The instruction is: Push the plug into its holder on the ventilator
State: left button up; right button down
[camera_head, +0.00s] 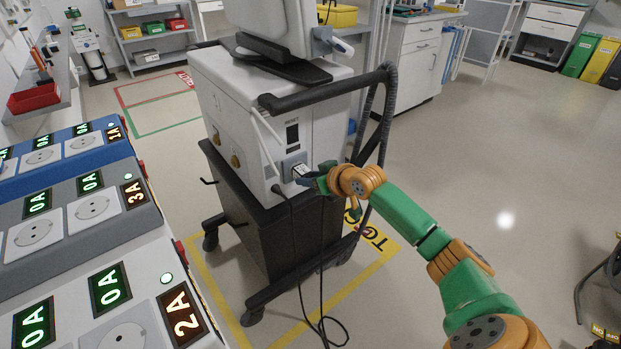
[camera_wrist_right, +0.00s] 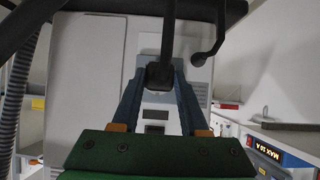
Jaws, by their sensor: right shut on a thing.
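The ventilator (camera_head: 225,110) is a white box on a dark wheeled cart, with a grey holder plate (camera_head: 291,161) low on its side panel. My right gripper (camera_head: 306,176) is at this plate, shut on the plug. In the right wrist view the black plug (camera_wrist_right: 159,76) sits between the two blue fingertips, with its dark cable running up. A light plate with a dark square (camera_wrist_right: 155,114) shows behind the fingers. The plug is close to the panel; I cannot tell whether it touches or sits in the holder. My left gripper is not in view.
A black handle (camera_head: 325,90) and a ribbed hose (camera_head: 388,115) are close above my right arm. Loose black cables (camera_head: 324,318) hang to the floor. Socket units with lit displays (camera_head: 85,240) stand at the left.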

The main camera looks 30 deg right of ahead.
dwell(0.3)
jog(key=shift+c, duration=1.7)
grip_release()
